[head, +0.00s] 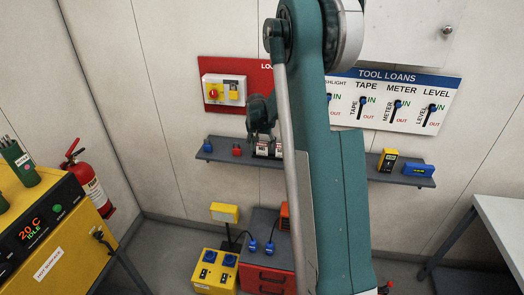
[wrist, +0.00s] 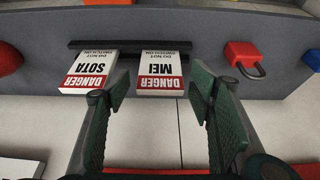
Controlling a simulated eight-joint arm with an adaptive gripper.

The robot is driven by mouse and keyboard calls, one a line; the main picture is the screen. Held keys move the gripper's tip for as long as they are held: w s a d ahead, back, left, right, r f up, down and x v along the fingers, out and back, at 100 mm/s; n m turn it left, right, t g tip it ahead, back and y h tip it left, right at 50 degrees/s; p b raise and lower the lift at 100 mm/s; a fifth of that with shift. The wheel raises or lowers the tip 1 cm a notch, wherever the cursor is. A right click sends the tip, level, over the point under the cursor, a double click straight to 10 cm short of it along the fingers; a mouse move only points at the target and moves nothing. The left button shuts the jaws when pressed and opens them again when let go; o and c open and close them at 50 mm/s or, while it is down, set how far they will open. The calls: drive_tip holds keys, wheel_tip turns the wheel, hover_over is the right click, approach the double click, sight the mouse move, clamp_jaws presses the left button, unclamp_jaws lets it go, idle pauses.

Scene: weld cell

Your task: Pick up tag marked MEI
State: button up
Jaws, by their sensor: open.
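The tag marked MEI (wrist: 160,72) is a white card with a red DANGER band, upside down in the wrist view. It stands on a dark rail on the grey shelf. My gripper (wrist: 159,88) is open, with one green finger on each side of the MEI tag in this view. I cannot tell how deep the fingers reach. The similar SOTA tag (wrist: 88,70) stands left of it, close to the left finger. In the head view my gripper (head: 260,120) is just above the MEI tag (head: 262,148), whose lettering is too small to read.
A red padlock (wrist: 243,57) lies on the shelf right of MEI in the wrist view. The shelf (head: 218,150) also carries a blue padlock (head: 207,145), a yellow meter (head: 388,160) and a blue level (head: 418,170). The red board (head: 258,78) is behind.

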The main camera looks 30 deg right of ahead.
idle(0.3)
drive_tip(key=c, duration=0.9)
drive_tip(key=shift+r, duration=0.1)
drive_tip(key=shift+r, duration=4.95)
